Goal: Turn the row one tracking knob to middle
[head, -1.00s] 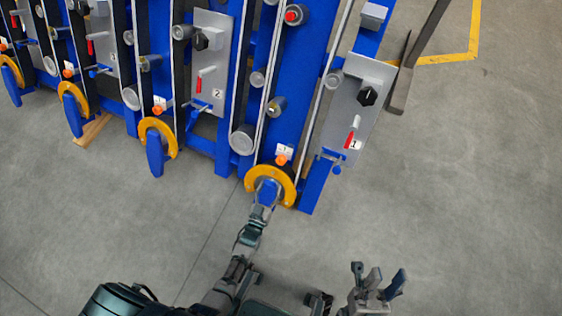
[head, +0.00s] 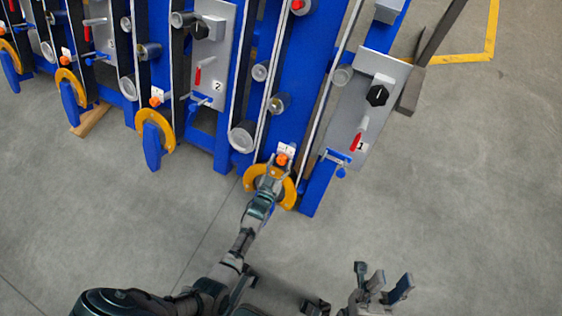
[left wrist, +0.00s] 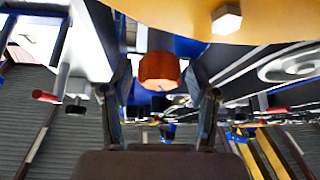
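The row one tracking knob (head: 282,159) is a small orange knob beside a white "1" label, low on the blue row at the middle of the head view. In the left wrist view the orange knob (left wrist: 159,71) lies straight ahead, between the fingertips. My left gripper (head: 274,164) reaches up in front of the yellow ring, its tips close to the knob. Its two fingers (left wrist: 162,92) are apart, with a gap on each side of the knob. My right gripper (head: 382,286) is open and empty at the bottom, away from the chassis.
The yellow ring (head: 289,194) surrounds the lower end of row one, right by my left gripper. A grey panel (head: 345,107) with a black dial (head: 377,95) and a red-handled lever (head: 356,141) stands to the right. Bare floor lies in front.

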